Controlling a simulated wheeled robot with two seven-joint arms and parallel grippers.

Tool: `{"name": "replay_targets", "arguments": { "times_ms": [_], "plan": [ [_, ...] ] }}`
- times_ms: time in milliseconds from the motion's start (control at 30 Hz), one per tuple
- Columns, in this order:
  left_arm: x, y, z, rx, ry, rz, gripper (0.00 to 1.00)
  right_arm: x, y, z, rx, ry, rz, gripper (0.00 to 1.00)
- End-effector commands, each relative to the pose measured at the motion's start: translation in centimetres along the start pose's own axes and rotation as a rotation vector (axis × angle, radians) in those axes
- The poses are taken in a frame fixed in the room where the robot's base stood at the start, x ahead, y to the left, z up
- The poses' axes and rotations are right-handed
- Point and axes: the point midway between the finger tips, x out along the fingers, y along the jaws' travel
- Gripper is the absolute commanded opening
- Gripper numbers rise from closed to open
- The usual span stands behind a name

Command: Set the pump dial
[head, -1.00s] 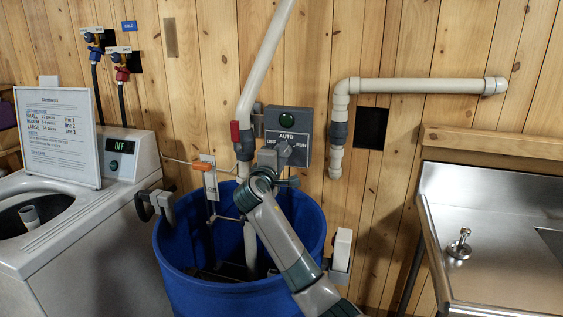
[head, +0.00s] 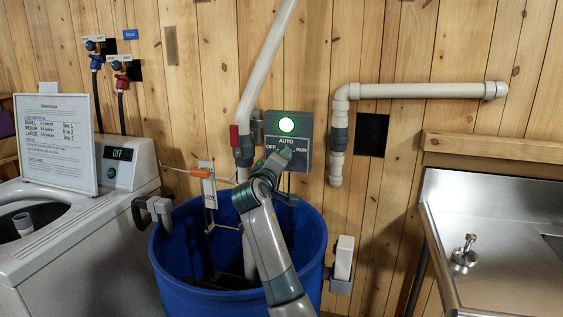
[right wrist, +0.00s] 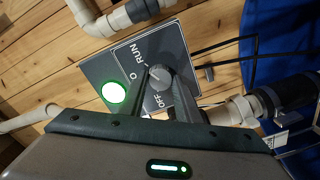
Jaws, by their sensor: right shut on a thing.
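The pump control box (head: 290,140) is a grey box on the plank wall, marked OFF, AUTO and RUN. Its round lamp (head: 286,124) glows green, and it also glows in the right wrist view (right wrist: 113,92). The dial (right wrist: 158,74) is a grey knob on the box face. My right gripper (right wrist: 160,82) is shut on the dial, with one finger on each side. In the head view, my right gripper (head: 281,158) covers most of the dial, so I cannot tell which mark it points to. My left gripper is not in view.
A blue barrel (head: 312,235) stands below the box, with a white pipe (head: 268,55) rising from it. An orange float-like piece (head: 201,172) hangs on a rod at the left. A washer (head: 100,215) stands left; a steel sink (head: 490,215) stands right.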

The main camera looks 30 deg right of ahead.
Motion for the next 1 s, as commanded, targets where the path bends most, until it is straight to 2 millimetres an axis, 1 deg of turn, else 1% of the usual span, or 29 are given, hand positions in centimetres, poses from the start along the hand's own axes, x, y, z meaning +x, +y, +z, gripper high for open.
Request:
{"name": "replay_targets", "arguments": {
  "times_ms": [33, 233, 267, 300, 333, 633, 767, 867, 1000],
  "plan": [
    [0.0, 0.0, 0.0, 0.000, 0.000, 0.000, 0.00, 0.0, -0.3, 0.2, 0.001, -0.004, -0.006, 0.08],
    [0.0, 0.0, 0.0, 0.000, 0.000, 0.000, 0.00, 0.0, -0.3, 0.2, 0.000, -0.004, -0.006, 0.08],
    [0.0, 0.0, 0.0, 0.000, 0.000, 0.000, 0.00, 0.0, -0.3, 0.2, 0.000, -0.004, -0.006, 0.35],
    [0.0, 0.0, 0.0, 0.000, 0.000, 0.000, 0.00, 0.0, -0.3, 0.2, 0.000, -0.003, -0.005, 0.45],
    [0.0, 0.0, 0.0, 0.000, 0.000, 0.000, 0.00, 0.0, -0.3, 0.1, -0.001, -0.003, -0.005, 0.49],
    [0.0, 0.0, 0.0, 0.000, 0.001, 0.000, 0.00, 0.0, -0.1, 0.1, -0.001, -0.001, -0.002, 0.49],
    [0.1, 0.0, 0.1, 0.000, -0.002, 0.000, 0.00, -0.4, -0.1, 0.0, 0.000, 0.000, -0.001, 0.49],
    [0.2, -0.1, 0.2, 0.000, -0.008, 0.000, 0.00, -1.1, -0.2, 0.0, 0.000, 0.001, -0.001, 0.49],
    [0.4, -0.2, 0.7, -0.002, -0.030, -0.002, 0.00, -2.8, -0.3, 0.0, 0.001, 0.001, -0.002, 0.49]
  ]
}}
